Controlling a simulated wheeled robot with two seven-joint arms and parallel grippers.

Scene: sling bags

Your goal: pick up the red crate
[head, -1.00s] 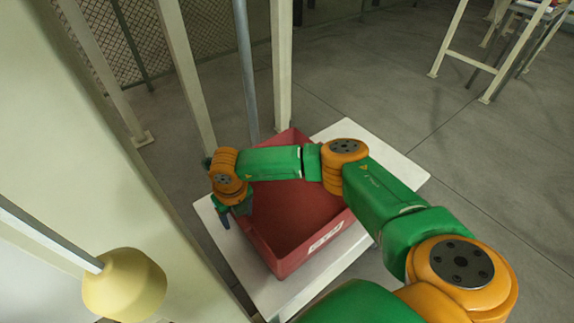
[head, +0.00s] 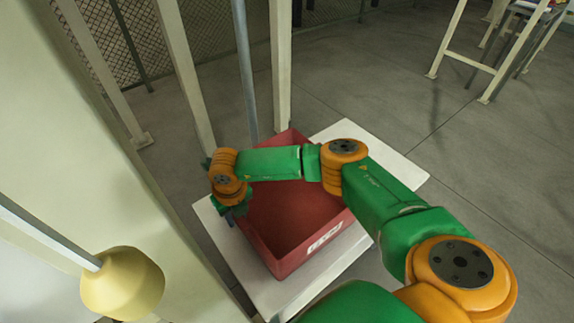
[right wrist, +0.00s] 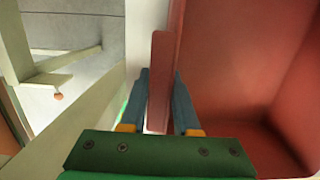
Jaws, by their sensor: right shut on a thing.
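The red crate (head: 290,252) is an open box on a white table, with a white label on its near right wall. It looks empty where its inside shows. My right arm reaches across above it. My right gripper (head: 233,217) is at the crate's left wall and partly hidden by the wrist. In the right wrist view the gripper (right wrist: 160,105) has one blue finger on each side of the red crate's wall (right wrist: 159,70) and is shut on it. My left gripper is in neither view.
The white table (head: 400,180) has bare room to the right of the crate. Pale posts (head: 281,70) and a grey pole (head: 246,70) stand close behind the crate. A pale wall panel (head: 90,140) and a yellow rounded thing (head: 123,285) are at the left. Open floor lies at the right.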

